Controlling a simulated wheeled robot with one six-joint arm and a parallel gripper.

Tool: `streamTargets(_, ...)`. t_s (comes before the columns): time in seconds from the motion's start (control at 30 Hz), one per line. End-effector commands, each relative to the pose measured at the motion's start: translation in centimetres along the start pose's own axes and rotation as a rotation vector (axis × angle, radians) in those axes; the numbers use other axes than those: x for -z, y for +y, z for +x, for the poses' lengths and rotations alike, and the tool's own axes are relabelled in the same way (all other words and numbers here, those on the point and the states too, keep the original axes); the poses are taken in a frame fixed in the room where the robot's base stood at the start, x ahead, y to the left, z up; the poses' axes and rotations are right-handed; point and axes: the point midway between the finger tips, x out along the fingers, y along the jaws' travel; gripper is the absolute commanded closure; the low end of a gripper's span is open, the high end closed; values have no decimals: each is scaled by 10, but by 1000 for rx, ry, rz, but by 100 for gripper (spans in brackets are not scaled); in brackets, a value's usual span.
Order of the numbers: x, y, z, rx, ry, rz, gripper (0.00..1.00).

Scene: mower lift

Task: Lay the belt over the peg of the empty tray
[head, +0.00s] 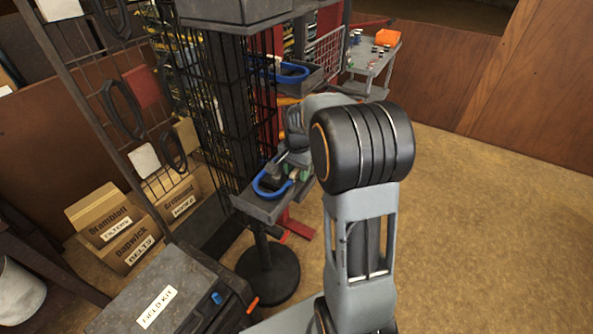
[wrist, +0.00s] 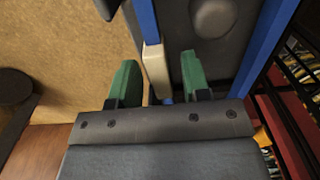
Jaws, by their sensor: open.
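A blue belt (head: 262,187) lies as a loop on the lower grey tray (head: 262,211) of a stand. In the wrist view the belt's blue strands (wrist: 147,20) run along both sides of a dark tray surface (wrist: 228,60) with a round dark peg (wrist: 212,16). A cream block or tag (wrist: 156,70) sits on the left strand. My gripper (wrist: 158,78) is open, its green pads either side of that strand; I cannot tell whether they touch it. In the head view my gripper (head: 296,174) is at the tray's right end, partly hidden by my arm.
A black mesh column stands left of the trays. The stand's round base (head: 268,272), a field kit case (head: 165,300) and boxes (head: 125,225) are on the floor. Floor at right is clear.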

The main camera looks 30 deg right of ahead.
Motion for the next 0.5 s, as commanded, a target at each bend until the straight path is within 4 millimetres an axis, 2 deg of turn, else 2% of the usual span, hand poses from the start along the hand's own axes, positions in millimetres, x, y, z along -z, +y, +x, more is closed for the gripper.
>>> streamTargets(0.17, 0, -1, -14, 3, 3, 0, 57)
streamTargets(0.5, 0, -1, -78, 3, 3, 0, 57)
